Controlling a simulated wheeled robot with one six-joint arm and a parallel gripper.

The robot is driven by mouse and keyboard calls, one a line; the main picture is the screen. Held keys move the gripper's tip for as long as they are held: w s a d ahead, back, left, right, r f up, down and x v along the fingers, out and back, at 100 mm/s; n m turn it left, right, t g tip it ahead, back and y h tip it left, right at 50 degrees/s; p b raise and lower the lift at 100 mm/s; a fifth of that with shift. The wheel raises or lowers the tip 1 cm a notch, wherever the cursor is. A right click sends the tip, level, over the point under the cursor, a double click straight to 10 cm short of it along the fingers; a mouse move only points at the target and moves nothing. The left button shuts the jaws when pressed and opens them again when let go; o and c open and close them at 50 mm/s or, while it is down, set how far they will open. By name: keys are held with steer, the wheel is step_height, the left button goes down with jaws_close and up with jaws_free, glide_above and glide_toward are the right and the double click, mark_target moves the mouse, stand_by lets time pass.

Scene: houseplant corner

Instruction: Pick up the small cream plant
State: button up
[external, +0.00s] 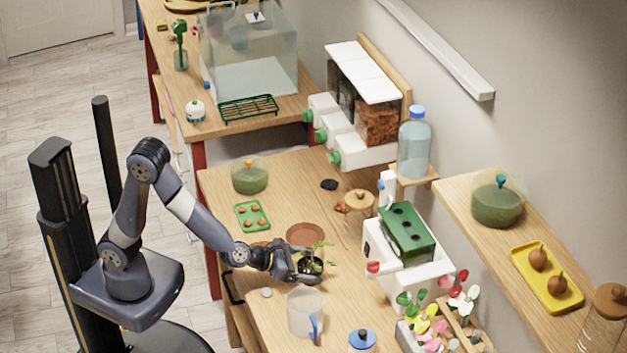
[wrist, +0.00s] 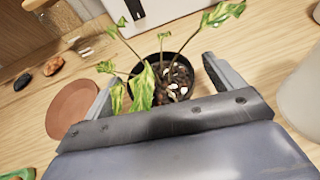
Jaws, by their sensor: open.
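A small plant (external: 322,246) with green leaves patched in pale cream stands in a dark round pot on the wooden table. In the wrist view the plant's dark pot (wrist: 178,62) holds soil and pale pebbles. My gripper (external: 303,267) is low at the table, reaching the pot from the left. In the wrist view my gripper (wrist: 160,85) is open, with one finger at each side of the pot. Leaves and the gripper body hide the near part of the pot, so I cannot tell whether the fingers touch it.
A terracotta saucer (external: 305,235) lies just behind the pot; it also shows in the wrist view (wrist: 70,110). A clear jug (external: 304,318) with a blue handle stands close in front. A green tray (external: 264,217) lies farther back.

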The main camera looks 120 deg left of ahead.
steer(key=shift+x, duration=1.2)
steer(key=shift+c, duration=0.4)
steer(key=c, duration=1)
